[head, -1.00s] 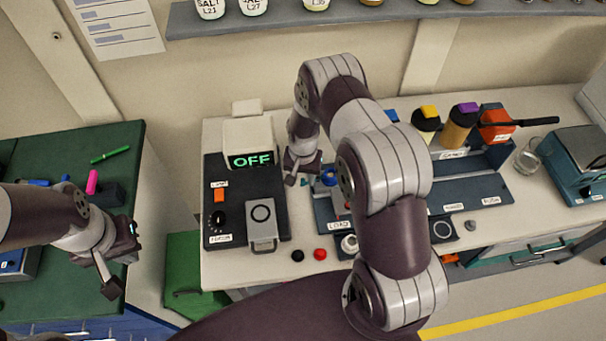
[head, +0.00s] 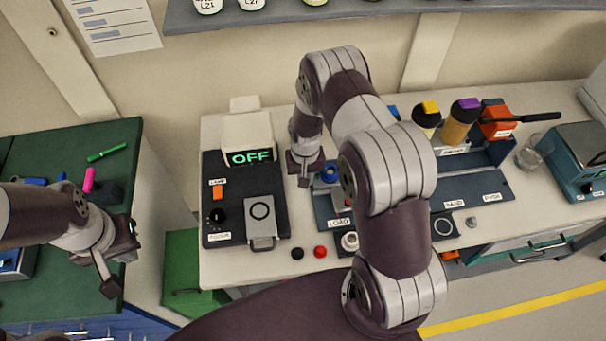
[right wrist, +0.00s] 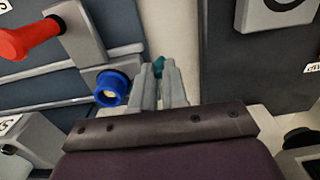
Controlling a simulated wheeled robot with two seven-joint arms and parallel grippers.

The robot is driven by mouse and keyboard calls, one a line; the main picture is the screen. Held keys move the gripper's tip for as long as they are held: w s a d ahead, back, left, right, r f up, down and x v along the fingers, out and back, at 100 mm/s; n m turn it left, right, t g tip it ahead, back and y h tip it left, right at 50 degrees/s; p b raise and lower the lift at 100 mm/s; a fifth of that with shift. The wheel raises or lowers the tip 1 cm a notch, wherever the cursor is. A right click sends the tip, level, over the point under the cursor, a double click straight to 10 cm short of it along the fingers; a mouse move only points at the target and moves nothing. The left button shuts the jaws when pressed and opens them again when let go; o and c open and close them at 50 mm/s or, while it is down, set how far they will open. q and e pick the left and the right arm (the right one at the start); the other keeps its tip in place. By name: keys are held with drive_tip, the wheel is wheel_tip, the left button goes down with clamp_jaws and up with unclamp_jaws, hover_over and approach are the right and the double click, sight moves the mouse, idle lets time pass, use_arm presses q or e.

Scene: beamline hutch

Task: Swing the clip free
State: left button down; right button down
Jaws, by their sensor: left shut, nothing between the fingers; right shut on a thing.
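My right gripper (right wrist: 159,78) is shut on a small teal piece (right wrist: 158,64), which shows only as a bit between and behind the fingertips in the right wrist view. I cannot tell whether this is the clip. A blue round knob or ring (right wrist: 111,88) is just left of the fingers, and a red-handled lever (right wrist: 28,38) is further left. In the head view the right gripper (head: 303,174) is over the gap between the dark control box and the fixture marked LOAD; its fingertips are hard to make out. My left gripper (head: 132,232) is shut and empty over the green bench's edge.
The dark control box (head: 222,170) has a display reading OFF (head: 251,157), an orange switch and a grey latch block (head: 262,222). Black and red buttons (head: 320,252) sit at the bench front. Bottles (head: 460,125) and a glass beaker (head: 535,152) stand right.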

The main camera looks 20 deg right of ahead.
drive_tip(key=n, duration=0.2)
drive_tip(key=s+d+n, duration=0.1)
drive_tip(key=n+b, duration=0.1)
drive_tip(key=n, duration=0.1)
drive_tip(key=shift+s+d+r+n, duration=0.1)
drive_tip(key=shift+s+d+n, duration=0.05)
drive_tip(key=shift+s+n, duration=0.2)
drive_tip(key=shift+s+d+n+b, duration=0.2)
drive_tip(key=shift+d+n, duration=0.1)
drive_tip(key=shift+n, duration=0.55)
drive_tip(key=shift+s+d+n+b, duration=0.15)
drive_tip(key=shift+d+n, duration=0.15)
drive_tip(key=shift+n, duration=0.55)
drive_tip(key=shift+s+d+n+b, duration=0.2)
drive_tip(key=shift+d+n, duration=0.1)
drive_tip(key=shift+n, duration=0.55)
drive_tip(key=c, duration=1.4)
unclamp_jaws()
drive_tip(key=shift+o, duration=1.3)
drive_tip(key=shift+s, duration=0.15)
